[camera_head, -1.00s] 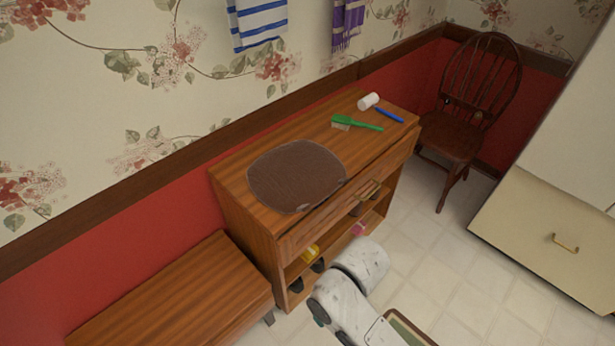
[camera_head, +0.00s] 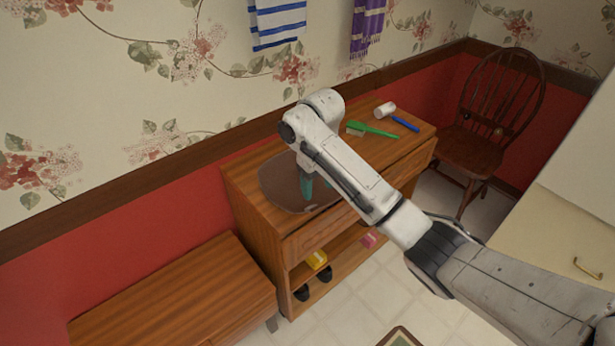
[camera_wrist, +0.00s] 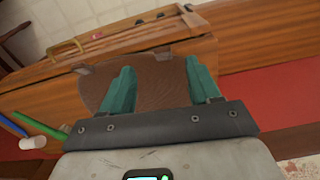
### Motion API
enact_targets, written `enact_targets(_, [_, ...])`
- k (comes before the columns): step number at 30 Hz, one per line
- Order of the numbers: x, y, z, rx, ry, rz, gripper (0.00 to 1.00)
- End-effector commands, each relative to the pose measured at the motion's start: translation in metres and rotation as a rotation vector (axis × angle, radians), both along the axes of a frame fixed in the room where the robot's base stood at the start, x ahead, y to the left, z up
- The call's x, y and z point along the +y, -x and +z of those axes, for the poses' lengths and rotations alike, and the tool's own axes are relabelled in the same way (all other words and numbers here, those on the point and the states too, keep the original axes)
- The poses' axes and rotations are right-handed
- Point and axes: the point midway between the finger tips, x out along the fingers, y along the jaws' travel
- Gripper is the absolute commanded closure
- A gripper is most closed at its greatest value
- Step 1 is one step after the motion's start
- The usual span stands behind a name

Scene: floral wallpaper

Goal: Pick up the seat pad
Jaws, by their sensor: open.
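The brown seat pad (camera_head: 282,187) lies flat on top of the wooden cabinet, partly hidden by my arm in the head view. In the wrist view the seat pad (camera_wrist: 160,88) shows between and beyond the fingers. My gripper (camera_head: 307,188) points down over the pad, its teal fingers spread apart. In the wrist view my gripper (camera_wrist: 162,80) is open with nothing held between its fingers. I cannot tell whether the fingertips touch the pad.
On the wooden cabinet (camera_head: 262,226) lie a green brush (camera_head: 374,130), a blue item (camera_head: 404,123) and a white cylinder (camera_head: 385,110), right of the pad. A lower wooden bench (camera_head: 170,295) stands left. A dark chair (camera_head: 475,150) stands at the right. Towels hang above.

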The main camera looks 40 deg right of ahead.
Motion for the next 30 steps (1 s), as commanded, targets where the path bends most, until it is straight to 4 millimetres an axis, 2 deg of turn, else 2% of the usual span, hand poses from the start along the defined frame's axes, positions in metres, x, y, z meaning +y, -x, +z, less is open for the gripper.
enact_targets(9, [-0.002,0.000,-0.043,0.004,0.003,-0.003,0.38])
enact_targets(17, [-0.001,-0.002,-0.061,0.004,0.004,-0.002,0.38])
enact_targets(24, [0.001,-0.006,-0.095,0.004,0.004,-0.003,0.38])
enact_targets(30, [0.002,-0.006,-0.105,0.001,0.003,-0.002,0.38])
